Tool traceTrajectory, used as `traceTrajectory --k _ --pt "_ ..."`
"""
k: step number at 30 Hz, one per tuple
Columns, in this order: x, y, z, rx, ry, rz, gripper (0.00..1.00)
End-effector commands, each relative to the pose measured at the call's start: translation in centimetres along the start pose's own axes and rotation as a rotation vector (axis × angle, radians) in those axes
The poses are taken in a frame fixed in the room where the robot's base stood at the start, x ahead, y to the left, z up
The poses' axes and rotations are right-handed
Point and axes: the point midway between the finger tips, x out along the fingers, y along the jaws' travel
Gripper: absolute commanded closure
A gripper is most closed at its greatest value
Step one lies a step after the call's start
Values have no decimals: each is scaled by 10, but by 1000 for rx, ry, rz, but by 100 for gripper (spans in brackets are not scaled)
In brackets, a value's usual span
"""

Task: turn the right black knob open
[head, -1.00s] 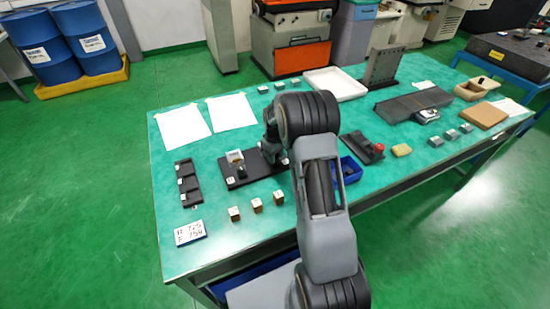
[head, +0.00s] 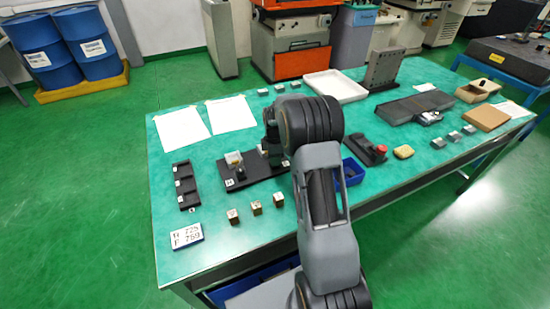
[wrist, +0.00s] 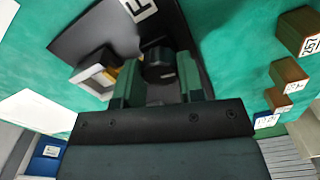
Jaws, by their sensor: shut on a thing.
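The black plate (head: 222,172) lies on the green table and also shows in the wrist view (wrist: 85,35). My gripper (wrist: 158,80) is at its right end, with a green jaw on each side of a round black knob (wrist: 157,54). The jaws are shut on this knob. In the head view my gripper (head: 272,150) and arm hide the right end of the plate and this knob. Another dark knob (head: 240,174) stands on the left part of the plate, close to a white block (head: 233,158). The knob's turn angle cannot be told.
Several small brass blocks (head: 255,208) stand in front of the plate. A black tray (head: 185,187) and a number display (head: 187,234) are to the left. White sheets (head: 182,129) lie behind.

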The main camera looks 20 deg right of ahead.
Motion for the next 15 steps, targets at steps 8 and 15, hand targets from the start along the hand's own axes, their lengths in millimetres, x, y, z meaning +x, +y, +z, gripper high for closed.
traceTrajectory --k 8,15 --pt "0 0 0 -123 0 2 88" --pt "0 0 0 -168 0 2 88"
